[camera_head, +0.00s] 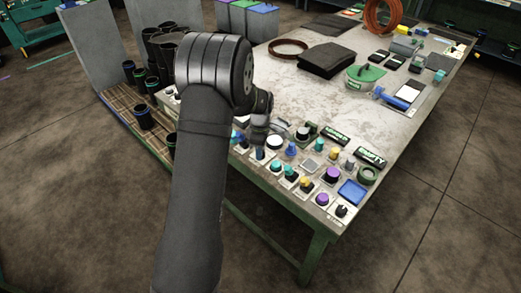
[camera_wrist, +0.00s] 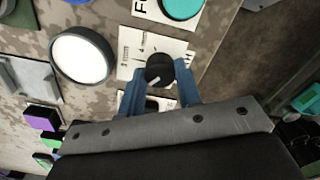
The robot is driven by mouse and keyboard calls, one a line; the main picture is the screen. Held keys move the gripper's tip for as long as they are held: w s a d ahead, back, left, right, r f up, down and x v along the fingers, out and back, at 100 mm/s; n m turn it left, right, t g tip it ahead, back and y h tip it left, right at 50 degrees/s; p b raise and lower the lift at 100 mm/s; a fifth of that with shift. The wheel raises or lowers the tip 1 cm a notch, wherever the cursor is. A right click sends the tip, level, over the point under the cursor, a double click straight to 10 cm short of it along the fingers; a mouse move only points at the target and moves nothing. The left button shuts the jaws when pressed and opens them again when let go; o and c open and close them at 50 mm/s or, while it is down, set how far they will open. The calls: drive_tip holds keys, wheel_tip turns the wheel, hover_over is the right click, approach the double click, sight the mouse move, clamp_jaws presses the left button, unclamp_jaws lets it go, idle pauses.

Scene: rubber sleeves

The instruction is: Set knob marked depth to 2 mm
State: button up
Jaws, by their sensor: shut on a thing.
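A black round knob (camera_wrist: 160,68) sits on a white plate (camera_wrist: 128,62) with a printed scale. A light pointer mark on the knob slants toward the lower left in the wrist view; the scale print is too small to read surely, and the knob's name cannot be read. My gripper (camera_wrist: 161,74) has its two blue fingers on either side of the knob, shut on it. In the head view my gripper (camera_head: 258,138) is low over the front edge of the workbench, and my arm hides part of that area; the knob cannot be made out there.
A white round disc in a dark ring (camera_wrist: 82,57) is left of the knob, and a teal button (camera_wrist: 181,6) is above it. Several knobs and buttons, including a purple one (camera_head: 332,174), line the bench front. A blue tray (camera_head: 352,192) is at the corner. The bench middle (camera_head: 290,85) is clear.

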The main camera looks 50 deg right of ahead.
drive_tip(key=shift+n, duration=0.6)
drive_tip(key=o, duration=1)
wheel_tip(320, 180, up, 18)
drive_tip(key=shift+f, duration=0.25)
wheel_tip(320, 180, down, 18)
drive_tip(key=shift+r, duration=0.25)
idle(0.5)
